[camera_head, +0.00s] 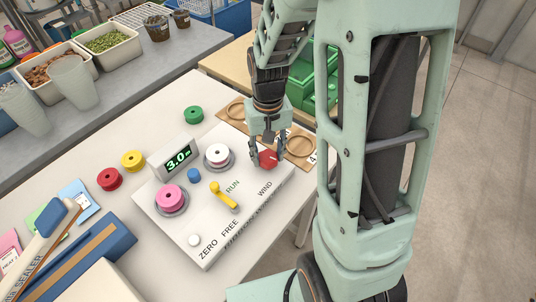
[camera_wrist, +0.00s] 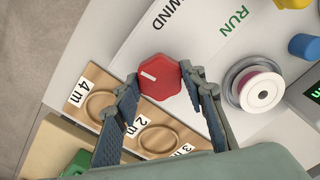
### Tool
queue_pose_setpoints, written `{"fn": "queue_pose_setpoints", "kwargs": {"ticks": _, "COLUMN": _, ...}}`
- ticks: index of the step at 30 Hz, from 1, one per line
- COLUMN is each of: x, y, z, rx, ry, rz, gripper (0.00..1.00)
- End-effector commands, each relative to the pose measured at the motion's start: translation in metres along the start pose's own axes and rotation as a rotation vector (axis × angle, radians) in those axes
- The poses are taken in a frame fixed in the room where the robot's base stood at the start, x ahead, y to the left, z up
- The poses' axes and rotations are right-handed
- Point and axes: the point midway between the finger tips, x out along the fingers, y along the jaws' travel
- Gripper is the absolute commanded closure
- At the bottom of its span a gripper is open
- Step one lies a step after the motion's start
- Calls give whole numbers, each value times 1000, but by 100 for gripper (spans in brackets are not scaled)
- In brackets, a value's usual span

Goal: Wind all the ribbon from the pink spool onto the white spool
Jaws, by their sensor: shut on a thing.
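The white spool (camera_head: 217,155) sits on the winding machine (camera_head: 172,231). In the wrist view, a pinkish band shows around the white spool's hub (camera_wrist: 262,94). The pink spool (camera_head: 171,196) sits on the machine at the left. The display (camera_head: 178,160) reads 3.0. My gripper (camera_head: 267,154) is shut on the red knob (camera_head: 268,158) near the word WIND. The wrist view shows the six-sided red knob (camera_wrist: 160,77), with a white mark, between the fingertips. The yellow lever (camera_head: 225,197) lies between the words RUN and FREE. Any ribbon between the spools cannot be made out.
Green (camera_head: 193,114), yellow (camera_head: 132,160) and red (camera_head: 109,179) spools stand behind and left. A wooden board (camera_wrist: 102,84) with labelled rings lies beside the machine. A green crate (camera_head: 325,75) stands behind it.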

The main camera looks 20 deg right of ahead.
Motion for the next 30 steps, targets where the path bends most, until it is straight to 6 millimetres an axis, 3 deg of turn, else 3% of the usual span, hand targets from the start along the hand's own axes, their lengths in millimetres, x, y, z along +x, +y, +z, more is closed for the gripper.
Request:
{"fn": "queue_pose_setpoints", "kwargs": {"ticks": 18, "x": -1, "y": 0, "z": 0, "rx": 569, "ry": 1, "rz": -1, "gripper": 86}}
{"fn": "queue_pose_setpoints", "kwargs": {"ticks": 30, "x": -1, "y": 0, "z": 0, "rx": 805, "ry": 1, "rz": 0, "gripper": 86}}
